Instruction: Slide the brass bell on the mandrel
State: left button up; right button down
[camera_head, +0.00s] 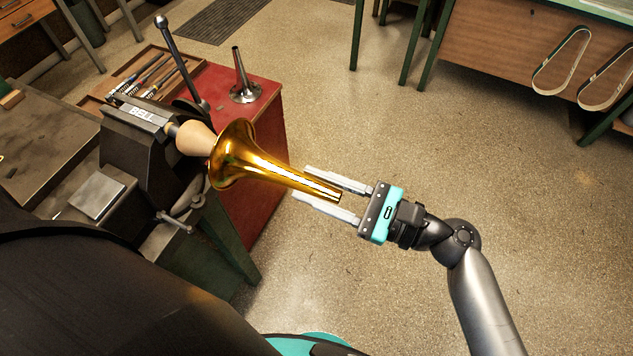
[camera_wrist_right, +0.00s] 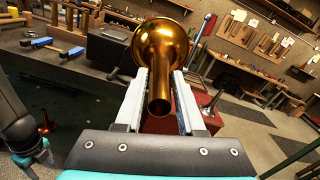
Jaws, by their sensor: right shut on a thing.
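The brass bell (camera_head: 262,170) is a gold flared horn part with a long narrow tube. Its wide mouth faces left, against the tan mandrel (camera_head: 195,139), which is clamped in a dark vise marked BELL (camera_head: 142,113). My right gripper (camera_head: 299,182) is shut on the bell's tube, one finger on each side, with the tube end pointing back towards the palm. In the right wrist view the bell (camera_wrist_right: 160,47) lies between the two fingers.
A red cabinet (camera_head: 262,123) behind the bell carries a steel cone on a round base (camera_head: 244,92). A black ball-topped lever (camera_head: 177,55) stands near the vise. A wooden tool tray (camera_head: 188,68) lies behind. The floor to the right is open.

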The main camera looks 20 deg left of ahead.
aim_at(340, 195)
jog(key=shift+a, duration=0.15)
jog(key=shift+w+a+r, duration=0.1)
jog(key=shift+a, duration=2.4)
jog(key=shift+w+a, duration=0.1)
jog(key=shift+a, duration=2.25)
jog(key=shift+c, duration=2.2)
grip_release()
jog(key=d, duration=0.4)
jog(key=d+b, duration=0.1)
jog(key=d, duration=0.8)
jog(key=shift+s+d+f, duration=0.2)
jog(key=shift+s+d, duration=0.05)
jog(key=shift+d, duration=0.15)
jog(key=shift+d+r, duration=0.15)
jog(key=shift+d, duration=0.55)
